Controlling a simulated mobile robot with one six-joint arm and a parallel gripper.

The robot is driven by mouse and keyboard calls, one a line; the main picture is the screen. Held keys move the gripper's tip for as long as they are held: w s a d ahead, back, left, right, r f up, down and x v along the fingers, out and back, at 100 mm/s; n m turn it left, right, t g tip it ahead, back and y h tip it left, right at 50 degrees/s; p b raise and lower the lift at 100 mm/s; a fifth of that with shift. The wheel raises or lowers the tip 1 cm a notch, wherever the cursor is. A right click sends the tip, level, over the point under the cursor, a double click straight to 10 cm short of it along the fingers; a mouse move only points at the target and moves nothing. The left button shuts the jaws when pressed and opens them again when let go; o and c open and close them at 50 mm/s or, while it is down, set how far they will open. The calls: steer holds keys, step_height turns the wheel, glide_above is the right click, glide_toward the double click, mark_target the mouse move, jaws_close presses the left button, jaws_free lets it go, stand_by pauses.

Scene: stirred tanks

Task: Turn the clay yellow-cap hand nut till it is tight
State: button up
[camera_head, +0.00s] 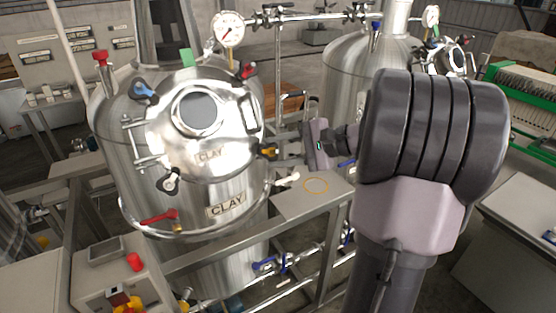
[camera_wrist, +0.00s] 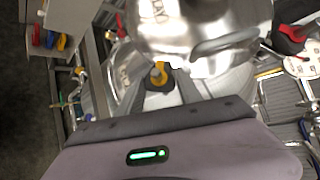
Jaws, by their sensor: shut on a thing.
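The clay tank (camera_head: 185,220) stands at the left in the head view, with two CLAY labels and a round metal lid (camera_head: 165,135) on top. The yellow-cap hand nut (camera_head: 268,152) is at the lid's right edge. In the wrist view the same nut (camera_wrist: 158,73) shows its yellow cap and dark body. My gripper (camera_head: 282,151) reaches in from the right. In the wrist view its two fingers (camera_wrist: 160,90) stand on either side of the nut and are shut on it. The nut's threads and seat are hidden.
Other hand nuts on the lid have blue (camera_head: 143,90), red (camera_head: 248,70) and white (camera_head: 170,183) caps. A pressure gauge (camera_head: 228,28) stands behind the lid. A white-handled valve (camera_head: 287,179) and a steel table (camera_head: 300,198) lie just below my gripper. A second tank (camera_head: 345,75) is behind.

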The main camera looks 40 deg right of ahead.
steer(key=shift+s+f+m+t+b, duration=0.1)
steer(key=shift+f+m+t+b, duration=0.1)
steer(key=shift+m+t+b, duration=0.9)
steer(key=shift+m+h, duration=0.3)
steer(key=shift+m, duration=0.3)
steer(key=o, duration=1.4)
steer(key=shift+a, duration=0.1)
steer(key=shift+c, duration=0.2)
steer(key=v, duration=1.7)
steer(key=shift+r+p, duration=0.3)
steer(key=shift+r, duration=0.05)
steer(key=shift+s, duration=0.1)
